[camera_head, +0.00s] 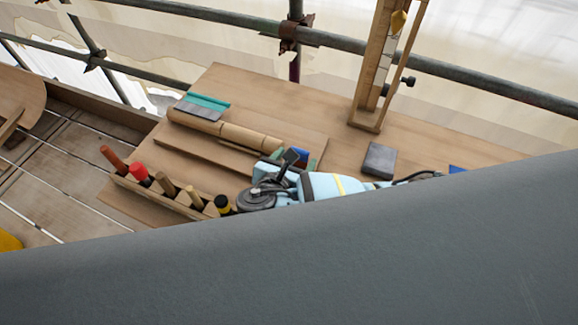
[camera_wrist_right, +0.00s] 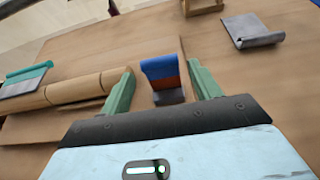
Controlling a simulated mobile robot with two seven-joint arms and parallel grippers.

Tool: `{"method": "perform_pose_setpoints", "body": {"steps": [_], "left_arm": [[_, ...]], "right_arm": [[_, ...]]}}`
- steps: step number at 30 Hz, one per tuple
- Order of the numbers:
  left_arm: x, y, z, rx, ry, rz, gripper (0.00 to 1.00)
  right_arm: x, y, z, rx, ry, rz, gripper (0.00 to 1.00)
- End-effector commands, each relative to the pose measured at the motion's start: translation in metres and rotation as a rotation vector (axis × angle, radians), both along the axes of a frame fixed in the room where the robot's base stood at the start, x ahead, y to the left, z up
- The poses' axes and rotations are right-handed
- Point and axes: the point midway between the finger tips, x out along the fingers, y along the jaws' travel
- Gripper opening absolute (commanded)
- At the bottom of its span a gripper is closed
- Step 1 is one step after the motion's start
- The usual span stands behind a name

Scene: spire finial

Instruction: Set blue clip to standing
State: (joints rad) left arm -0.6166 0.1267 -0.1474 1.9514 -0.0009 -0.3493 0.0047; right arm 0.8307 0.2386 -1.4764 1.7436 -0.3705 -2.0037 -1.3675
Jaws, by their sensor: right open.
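The blue clip (camera_wrist_right: 158,66), a blue piece with a red-orange band and a dark grey end, lies between the two green fingers of my right gripper (camera_wrist_right: 163,80) in the right wrist view. The fingers are apart, with gaps between them and the clip on both sides. In the head view my right gripper (camera_head: 293,160) is low over the wooden table, and a bit of blue (camera_head: 303,153) shows by its fingers. I cannot tell surely whether the clip is upright or tilted. My left gripper is not in view.
A wooden rack of tools (camera_head: 160,190) stands left of my gripper. A wooden roller (camera_head: 225,128) with a teal-and-grey sheet (camera_head: 203,105) lies behind it. A grey piece (camera_head: 380,160) and a wooden upright (camera_head: 366,120) stand to the right. A grey surface covers the foreground.

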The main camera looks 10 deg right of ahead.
Motion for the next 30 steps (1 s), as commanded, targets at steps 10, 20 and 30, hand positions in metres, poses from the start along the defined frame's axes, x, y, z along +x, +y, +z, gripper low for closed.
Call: {"method": "perform_pose_setpoints", "body": {"steps": [10,20,30], "left_arm": [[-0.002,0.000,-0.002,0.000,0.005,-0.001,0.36],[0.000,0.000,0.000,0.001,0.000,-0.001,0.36],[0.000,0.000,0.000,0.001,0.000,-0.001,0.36]], "right_arm": [[-0.019,0.010,0.008,0.002,0.005,-0.008,0.63],[-0.051,0.033,0.028,0.000,0.001,-0.004,0.63],[-0.056,0.036,0.031,-0.004,-0.001,-0.006,0.63]]}}
